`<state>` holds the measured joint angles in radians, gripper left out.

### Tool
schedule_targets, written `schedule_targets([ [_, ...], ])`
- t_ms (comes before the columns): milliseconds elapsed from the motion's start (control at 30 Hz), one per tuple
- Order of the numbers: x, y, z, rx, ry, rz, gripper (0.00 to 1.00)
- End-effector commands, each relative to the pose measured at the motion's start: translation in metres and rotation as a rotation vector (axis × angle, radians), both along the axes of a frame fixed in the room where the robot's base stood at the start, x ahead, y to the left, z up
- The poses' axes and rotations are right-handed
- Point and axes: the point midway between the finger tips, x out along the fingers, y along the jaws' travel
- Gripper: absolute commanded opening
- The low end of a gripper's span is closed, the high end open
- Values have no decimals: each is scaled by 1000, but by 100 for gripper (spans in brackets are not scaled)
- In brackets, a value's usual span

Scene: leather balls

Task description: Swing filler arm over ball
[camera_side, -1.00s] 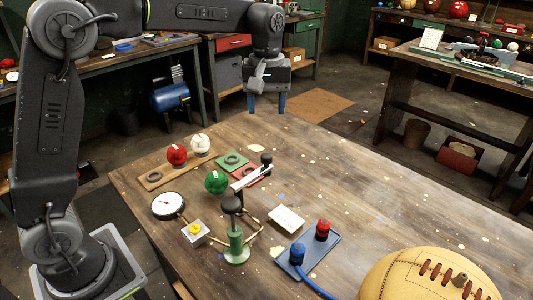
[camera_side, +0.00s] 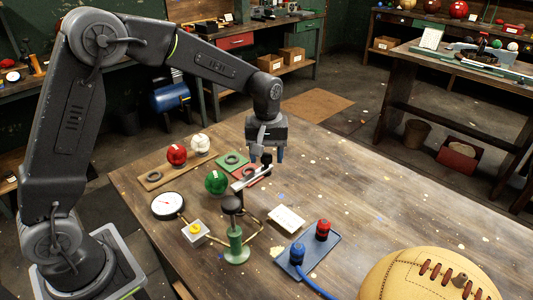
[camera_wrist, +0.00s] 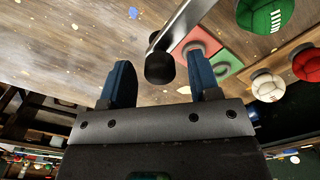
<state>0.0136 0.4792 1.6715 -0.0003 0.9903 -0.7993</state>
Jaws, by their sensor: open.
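The filler arm (camera_side: 246,180) is a pale bar on top of a green stand (camera_side: 236,243), with a black knob at its far end. In the wrist view the knob (camera_wrist: 159,68) lies just ahead of my fingertips, roughly between their lines. My gripper (camera_side: 267,156) is open and empty, with two blue fingers around or just above the knob in the side view; I cannot tell whether they touch it. My gripper also shows in the wrist view (camera_wrist: 160,82). A green ball (camera_side: 215,182) sits left of the bar. Red (camera_side: 176,154) and white (camera_side: 200,144) balls sit behind it.
Green (camera_side: 231,162) and red pads with dark rings lie behind the stand. A gauge (camera_side: 168,205), a yellow-button box (camera_side: 195,231), a card (camera_side: 286,218) and a blue tray (camera_side: 307,252) surround the stand. A large tan ball (camera_side: 430,276) fills the front right.

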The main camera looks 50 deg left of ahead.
Motion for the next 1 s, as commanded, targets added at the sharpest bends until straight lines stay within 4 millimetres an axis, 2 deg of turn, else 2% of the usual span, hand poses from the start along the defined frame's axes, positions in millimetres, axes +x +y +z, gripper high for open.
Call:
schedule_targets([
  [200,0,0,0,0,0,0,56],
  [800,0,0,0,0,0,0,0],
  [1000,0,0,0,0,0,1,0],
])
